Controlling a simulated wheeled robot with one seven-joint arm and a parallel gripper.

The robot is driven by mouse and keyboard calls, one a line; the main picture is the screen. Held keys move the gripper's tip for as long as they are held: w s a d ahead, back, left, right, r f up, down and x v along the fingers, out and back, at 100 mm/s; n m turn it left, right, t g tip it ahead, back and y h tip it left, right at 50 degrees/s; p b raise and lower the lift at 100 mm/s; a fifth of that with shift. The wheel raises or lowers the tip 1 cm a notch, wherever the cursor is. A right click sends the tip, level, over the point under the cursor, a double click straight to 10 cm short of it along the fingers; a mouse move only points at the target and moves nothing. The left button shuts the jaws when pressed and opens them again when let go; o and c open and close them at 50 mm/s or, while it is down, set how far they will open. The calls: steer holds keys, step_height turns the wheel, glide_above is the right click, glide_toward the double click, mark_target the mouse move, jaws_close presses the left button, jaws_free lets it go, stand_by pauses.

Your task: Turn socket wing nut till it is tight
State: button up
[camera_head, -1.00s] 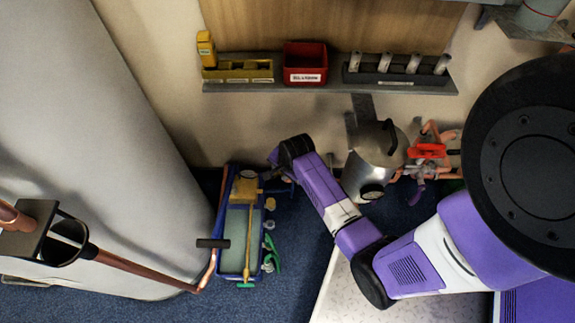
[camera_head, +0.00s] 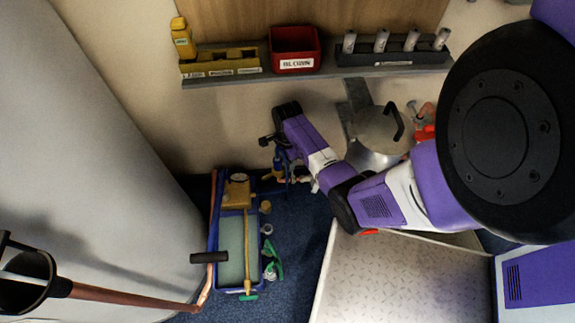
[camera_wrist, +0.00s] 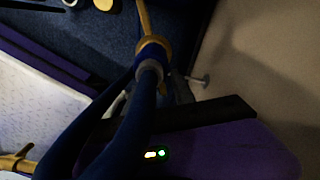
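My gripper (camera_head: 268,141) is in the head view at the back wall, above and right of the blue tray's top end. A dark blue part and small brass-coloured fittings (camera_head: 303,180) lie close below it. In the wrist view, two blue tube-like shapes (camera_wrist: 118,110) run up to a grey collar and a brass ring (camera_wrist: 153,46). A small pin with a pale round end (camera_wrist: 200,81) sticks out right of them. I cannot make out the socket wing nut for certain. The fingertips are not clear, so neither their opening nor any contact can be told.
A blue tray (camera_head: 213,235) with a gauge, a lever and several small parts stands on the carpet. A white tread-patterned platform (camera_head: 385,285) is at lower centre. A metal pot (camera_head: 378,135) stands right of my forearm. A wall shelf (camera_head: 330,75) holds a red bin (camera_head: 295,48).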

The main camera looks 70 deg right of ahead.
steer(key=shift+f, duration=0.5)
steer(key=shift+c, duration=0.2)
jaws_close()
stand_by(1.0)
